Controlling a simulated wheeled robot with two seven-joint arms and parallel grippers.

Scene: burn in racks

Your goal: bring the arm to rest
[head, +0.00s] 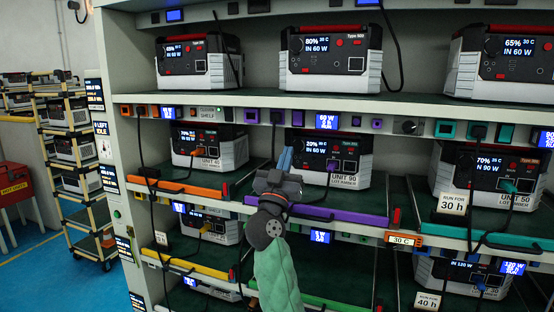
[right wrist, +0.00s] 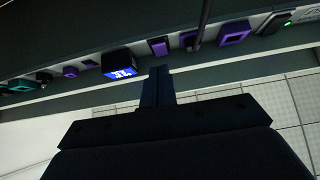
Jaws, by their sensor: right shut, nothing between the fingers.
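My right gripper (head: 285,160) is in front of the rack at the middle shelf, with its blue fingers pointing up. The fingers are closed together with nothing between them. In the right wrist view the shut fingers (right wrist: 157,85) point toward a shelf edge with a lit display (right wrist: 122,65). My green-sleeved forearm rises from the bottom of the head view. My left gripper is not in view.
A purple tray front (head: 330,215) and an orange one (head: 178,187) jut out. Cables hang down. A cart (head: 80,190) and blue floor (head: 40,270) are at left.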

